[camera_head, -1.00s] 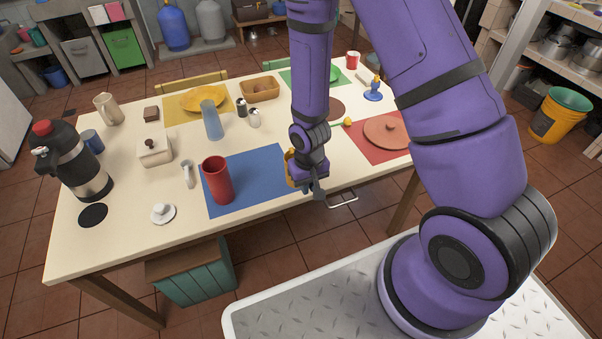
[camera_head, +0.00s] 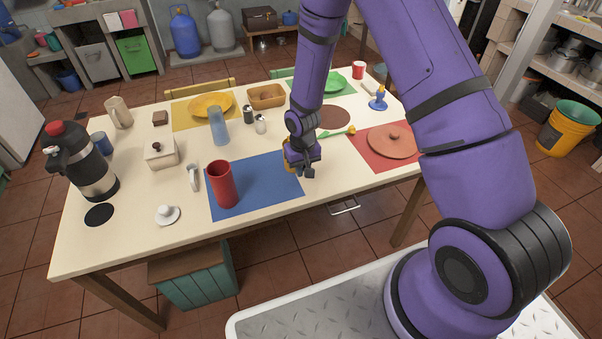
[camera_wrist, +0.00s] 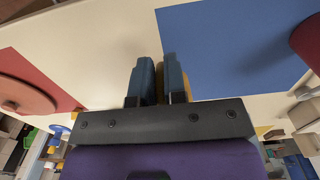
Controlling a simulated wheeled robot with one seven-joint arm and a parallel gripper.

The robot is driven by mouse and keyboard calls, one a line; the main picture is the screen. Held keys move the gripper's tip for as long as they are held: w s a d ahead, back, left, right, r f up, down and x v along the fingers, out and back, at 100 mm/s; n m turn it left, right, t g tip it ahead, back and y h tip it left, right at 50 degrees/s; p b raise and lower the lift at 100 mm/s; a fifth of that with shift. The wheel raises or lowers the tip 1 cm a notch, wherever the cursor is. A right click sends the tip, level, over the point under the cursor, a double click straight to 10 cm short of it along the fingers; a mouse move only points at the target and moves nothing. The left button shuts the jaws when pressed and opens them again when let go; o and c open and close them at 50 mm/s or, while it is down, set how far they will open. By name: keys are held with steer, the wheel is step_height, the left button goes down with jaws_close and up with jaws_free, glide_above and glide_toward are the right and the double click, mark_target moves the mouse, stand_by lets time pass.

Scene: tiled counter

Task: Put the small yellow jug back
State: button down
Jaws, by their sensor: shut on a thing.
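My gripper (camera_head: 305,172) points down over the right edge of the blue mat, near the table's front half. It is shut on the small yellow jug (camera_head: 288,158), which is mostly hidden behind the wrist and fingers in the head view. In the wrist view, the two fingers (camera_wrist: 159,78) are close together, and a strip of the yellow jug (camera_wrist: 187,72) shows beside the right finger. I cannot tell whether the jug touches the table.
A red cup (camera_head: 222,186) stands on the blue mat (camera_head: 262,184). Bare tabletop lies between the blue and red mats.

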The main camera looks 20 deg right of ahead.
steer(key=shift+w, duration=0.9)
steer(key=shift+s+f, duration=0.1)
steer(key=shift+f, duration=1.7)
steer(key=c, duration=1.2)
jaws_free()
steer(key=shift+f, duration=0.15)
steer(key=shift+o, duration=0.2)
